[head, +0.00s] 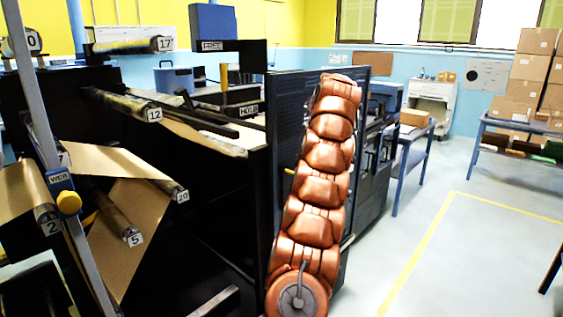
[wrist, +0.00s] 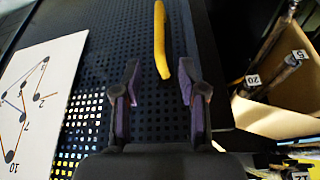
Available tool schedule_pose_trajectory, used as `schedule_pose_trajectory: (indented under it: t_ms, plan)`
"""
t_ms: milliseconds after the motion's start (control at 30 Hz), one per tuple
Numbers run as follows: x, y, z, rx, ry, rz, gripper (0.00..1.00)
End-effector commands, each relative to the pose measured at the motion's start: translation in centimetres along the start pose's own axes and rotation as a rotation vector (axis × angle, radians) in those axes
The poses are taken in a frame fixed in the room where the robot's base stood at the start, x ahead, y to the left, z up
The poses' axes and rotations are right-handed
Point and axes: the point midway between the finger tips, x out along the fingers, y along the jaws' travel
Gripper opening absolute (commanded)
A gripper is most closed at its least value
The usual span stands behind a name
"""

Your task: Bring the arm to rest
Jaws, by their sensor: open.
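My copper-coloured arm (head: 325,155) stands raised and slightly tilted in front of a dark perforated panel (head: 290,110) in the head view. My gripper (wrist: 158,72) shows in the wrist view with its two dark, purple-lined fingers spread apart. Nothing is held between them. A yellow bar-shaped handle (wrist: 160,40) lies beyond the fingertips, in line with the gap, over the perforated panel (wrist: 110,50). I cannot tell how far it is from the fingers. The gripper cannot be made out in the head view.
Numbered rollers, including roller 5 (head: 122,229), and brown kraft paper (head: 140,205) fill the machine at left. A white diagram sheet (wrist: 35,100) is at left in the wrist view. Blue tables, one with a box (head: 415,117), stand behind. The floor (head: 480,255) at right is largely clear.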

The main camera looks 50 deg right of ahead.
Motion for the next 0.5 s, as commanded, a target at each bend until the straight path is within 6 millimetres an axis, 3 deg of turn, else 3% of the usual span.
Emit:
schedule_pose_trajectory:
  t_ms: [333,500]
  plan:
    - [0.0,-0.4,-0.2,-0.003,-0.001,-0.005,0.41]
    - [0.0,-4.2,-1.6,-0.020,-0.010,-0.047,0.41]
